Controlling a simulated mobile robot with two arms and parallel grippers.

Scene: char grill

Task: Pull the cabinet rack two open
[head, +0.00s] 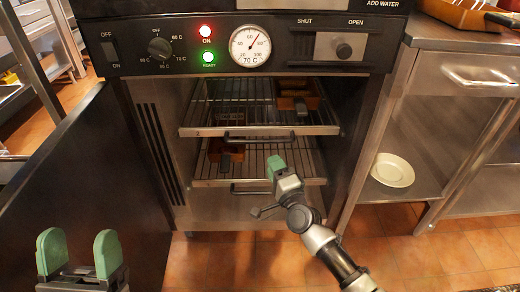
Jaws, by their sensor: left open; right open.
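The cabinet (160,205) stands open, its dark door (85,190) swung out to the left. Two wire racks show inside: an upper rack (225,118) with a front bar handle (262,138), and a lower rack (200,173) with a handle (250,191). Both appear to extend forward somewhat. My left gripper (78,255) is open and empty at the lower left, in front of the door.
Brown pans sit on the upper rack (298,95) and lower rack (226,155). A control panel with a knob (160,49) and gauge (250,45) is above. A white plate (393,170) lies on a shelf to the right. Tiled floor shows below.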

